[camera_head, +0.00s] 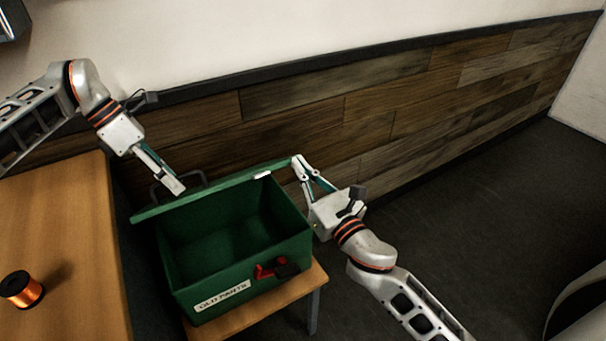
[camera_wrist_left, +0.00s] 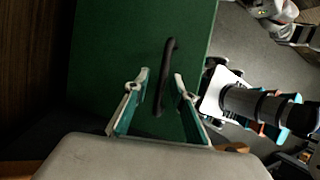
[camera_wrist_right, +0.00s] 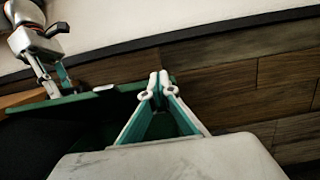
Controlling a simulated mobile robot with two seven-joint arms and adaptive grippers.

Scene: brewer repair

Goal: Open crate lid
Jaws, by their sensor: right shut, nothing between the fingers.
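The green crate (camera_head: 240,285) stands with its mouth uncovered, and its inside looks empty. Its green lid (camera_head: 225,190) is raised at the back, seen nearly edge-on in the head view. The lid's dark handle (camera_wrist_left: 167,75) is on its outer face. My left gripper (camera_head: 177,187) is behind the lid; in the left wrist view its fingers (camera_wrist_left: 161,80) are apart, one on each side of the handle, and I cannot tell if they touch it. My right gripper (camera_head: 298,164) is shut and empty at the lid's right corner; its closed fingertips (camera_wrist_right: 160,82) appear against the lid edge (camera_wrist_right: 100,92).
The crate rests on a small wooden stand (camera_head: 310,283). A wooden table (camera_head: 60,230) with an orange spool (camera_head: 21,289) is at the left. A wood-panelled wall (camera_head: 350,105) is close behind the lid.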

